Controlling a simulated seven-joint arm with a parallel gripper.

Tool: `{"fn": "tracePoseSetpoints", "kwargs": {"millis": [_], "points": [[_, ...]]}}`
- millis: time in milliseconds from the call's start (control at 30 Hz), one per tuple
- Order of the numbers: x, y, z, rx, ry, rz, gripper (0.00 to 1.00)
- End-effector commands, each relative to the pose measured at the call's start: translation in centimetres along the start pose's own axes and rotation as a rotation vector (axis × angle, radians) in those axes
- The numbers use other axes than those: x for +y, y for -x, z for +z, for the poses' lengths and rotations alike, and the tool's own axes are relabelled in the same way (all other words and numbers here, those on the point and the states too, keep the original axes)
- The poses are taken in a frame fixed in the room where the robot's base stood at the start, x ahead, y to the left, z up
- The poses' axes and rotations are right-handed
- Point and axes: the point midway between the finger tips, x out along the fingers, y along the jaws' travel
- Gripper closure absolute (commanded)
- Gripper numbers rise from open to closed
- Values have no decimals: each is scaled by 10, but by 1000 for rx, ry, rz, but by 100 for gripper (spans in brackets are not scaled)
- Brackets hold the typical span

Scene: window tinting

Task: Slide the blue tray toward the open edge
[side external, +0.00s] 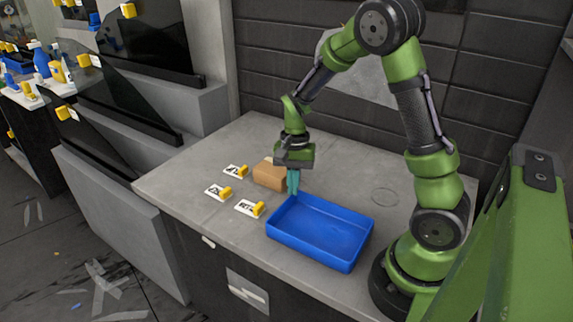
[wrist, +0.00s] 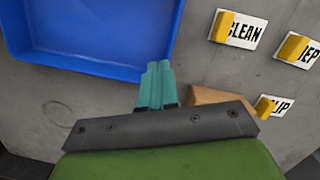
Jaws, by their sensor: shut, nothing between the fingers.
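The blue tray (side external: 318,232) lies on the grey counter, empty, near the counter's front edge in the side view. It also shows at the top left of the wrist view (wrist: 95,35). My gripper (side external: 293,186) points down with its teal fingers together at the tray's far left corner, beside the cardboard-brown block. In the wrist view the shut fingers (wrist: 156,80) are close to the tray's rim with nothing between them. I cannot tell whether they touch the tray.
A brown block (side external: 270,174) sits just left of my gripper. Several white label cards with yellow clips (side external: 249,208) lie left of the tray. The grey counter (side external: 215,160) is bare at the back. Dark glass panels (side external: 125,95) stand to the left.

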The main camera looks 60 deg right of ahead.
Motion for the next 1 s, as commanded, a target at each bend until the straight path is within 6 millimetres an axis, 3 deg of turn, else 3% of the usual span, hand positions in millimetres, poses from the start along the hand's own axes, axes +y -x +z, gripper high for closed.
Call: {"fn": "tracePoseSetpoints", "kwargs": {"millis": [33, 167, 267, 433, 600, 800, 1000], "points": [[0, 0, 0, 0, 0, 0, 98], [-1, 5, -1, 5, -2, -13, 79], [-2, 20, -1, 21, 1, -51, 65], [16, 67, 6, 81, 177, -101, 65], [55, 107, 19, 160, 586, -66, 65], [88, 121, 28, 185, 971, 32, 65], [98, 118, 29, 155, 1153, 90, 65]]}}
